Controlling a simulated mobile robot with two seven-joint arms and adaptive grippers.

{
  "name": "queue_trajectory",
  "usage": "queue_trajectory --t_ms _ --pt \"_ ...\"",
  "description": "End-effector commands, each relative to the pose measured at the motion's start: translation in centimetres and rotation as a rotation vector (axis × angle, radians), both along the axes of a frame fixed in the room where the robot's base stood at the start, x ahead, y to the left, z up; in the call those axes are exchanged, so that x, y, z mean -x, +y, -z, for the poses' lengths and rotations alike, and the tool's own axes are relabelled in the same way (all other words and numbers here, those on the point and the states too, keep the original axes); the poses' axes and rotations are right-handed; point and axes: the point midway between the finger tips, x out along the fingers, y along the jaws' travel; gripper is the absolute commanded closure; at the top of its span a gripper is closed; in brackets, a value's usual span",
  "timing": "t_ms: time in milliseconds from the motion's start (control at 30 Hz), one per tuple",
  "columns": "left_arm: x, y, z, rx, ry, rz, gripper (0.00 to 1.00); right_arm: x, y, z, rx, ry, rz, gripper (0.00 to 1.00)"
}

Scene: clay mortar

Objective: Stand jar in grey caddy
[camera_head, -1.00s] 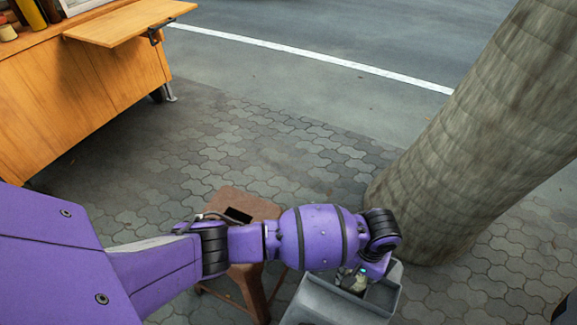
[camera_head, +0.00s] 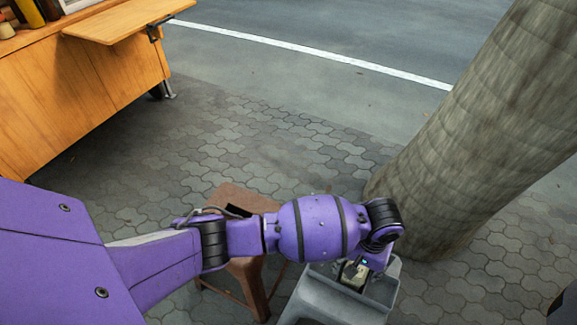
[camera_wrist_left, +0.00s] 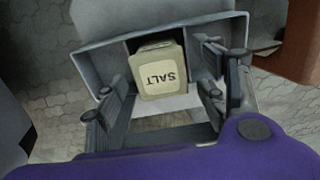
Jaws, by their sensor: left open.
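The cream jar with the word SALT on it (camera_wrist_left: 163,78) is inside a compartment of the grey caddy (camera_wrist_left: 88,55) in the left wrist view. The lettering appears upside down there. The jar's base is hidden, so I cannot tell if it touches the caddy floor. My left gripper (camera_wrist_left: 165,98) is open, with one finger on each side of the jar and visible gaps between. In the head view the jar (camera_head: 355,272) shows small and pale below my left wrist, in the caddy (camera_head: 335,298). My right gripper is not in view.
A brown stool (camera_head: 245,199) stands just left of the caddy, under my left arm. A thick tree trunk (camera_head: 480,130) rises close by on the right. A wooden cabinet (camera_head: 85,105) with a fold-out shelf is at upper left. Open paving lies beyond the stool.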

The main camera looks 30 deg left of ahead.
Motion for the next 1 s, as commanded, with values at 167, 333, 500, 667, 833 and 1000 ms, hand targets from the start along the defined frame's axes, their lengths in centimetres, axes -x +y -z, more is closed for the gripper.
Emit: queue_trajectory --t_ms 167,333,500,667,833,1000 --pt "-0.4 -0.2 -4.7 0.004 -0.01 0.001 0.35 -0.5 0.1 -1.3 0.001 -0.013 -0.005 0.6" --pt "-0.4 -0.1 -7.9 0.002 -0.009 0.001 0.35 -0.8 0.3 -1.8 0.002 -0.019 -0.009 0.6" --pt "-0.3 -0.2 -9.6 0.002 -0.007 0.0 0.35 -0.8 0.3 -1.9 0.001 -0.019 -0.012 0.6" --pt "-0.3 -0.1 -10.0 0.001 -0.005 0.0 0.35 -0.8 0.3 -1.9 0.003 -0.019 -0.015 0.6" --pt "-0.3 -0.1 -10.0 0.001 -0.005 0.0 0.35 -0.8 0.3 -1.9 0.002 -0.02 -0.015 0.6" --pt "-0.5 -0.5 -10.0 0.015 -0.016 0.037 0.35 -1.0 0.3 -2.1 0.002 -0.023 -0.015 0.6"
